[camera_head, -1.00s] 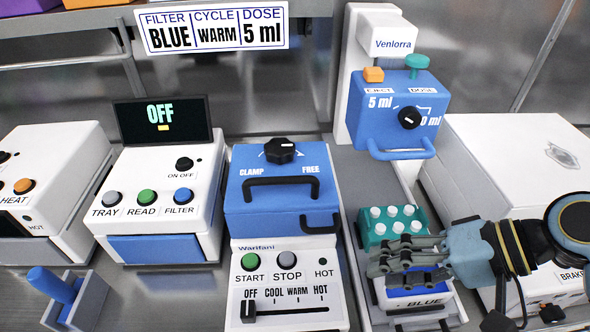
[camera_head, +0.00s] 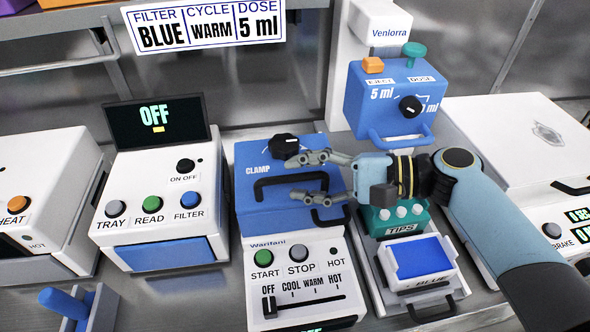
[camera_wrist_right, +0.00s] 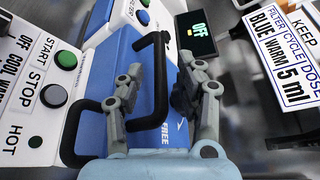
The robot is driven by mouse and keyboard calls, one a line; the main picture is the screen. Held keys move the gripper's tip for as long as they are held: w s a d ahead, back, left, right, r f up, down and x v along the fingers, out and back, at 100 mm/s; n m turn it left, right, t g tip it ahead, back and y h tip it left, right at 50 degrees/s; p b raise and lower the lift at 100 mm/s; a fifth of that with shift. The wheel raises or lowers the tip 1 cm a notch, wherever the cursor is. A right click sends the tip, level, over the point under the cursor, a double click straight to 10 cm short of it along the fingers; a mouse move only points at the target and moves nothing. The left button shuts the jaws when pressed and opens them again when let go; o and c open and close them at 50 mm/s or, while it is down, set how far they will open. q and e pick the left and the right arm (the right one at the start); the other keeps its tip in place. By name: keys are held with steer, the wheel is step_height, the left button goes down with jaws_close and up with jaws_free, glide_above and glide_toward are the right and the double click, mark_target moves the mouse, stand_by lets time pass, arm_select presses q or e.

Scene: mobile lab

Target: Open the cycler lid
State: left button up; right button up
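The cycler (camera_head: 300,232), marked Warifani, has a blue lid (camera_head: 252,216) that is down. A black bar handle (camera_head: 262,188) runs across the lid, and a black clamp knob (camera_head: 285,147) sits at its back. The word CLAMP shows; my gripper hides the other label in the head view. My right gripper (camera_head: 294,178) is open over the lid's right part. In the right wrist view its fingers (camera_wrist_right: 160,66) are apart, with the bar handle (camera_wrist_right: 162,90) between them and the dark knob (camera_wrist_right: 184,98) by the right finger. Contact is unclear. My left gripper is not in view.
A white reader (camera_head: 165,190) with an OFF screen (camera_head: 155,118) stands to the left. The blue dispenser (camera_head: 390,100) rises behind right. A green tips rack (camera_head: 385,228) and a blue plate (camera_head: 425,255) lie right of the cycler. A sign (camera_head: 205,25) hangs above.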

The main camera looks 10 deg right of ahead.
steer(key=shift+x, duration=0.8)
jaws_close()
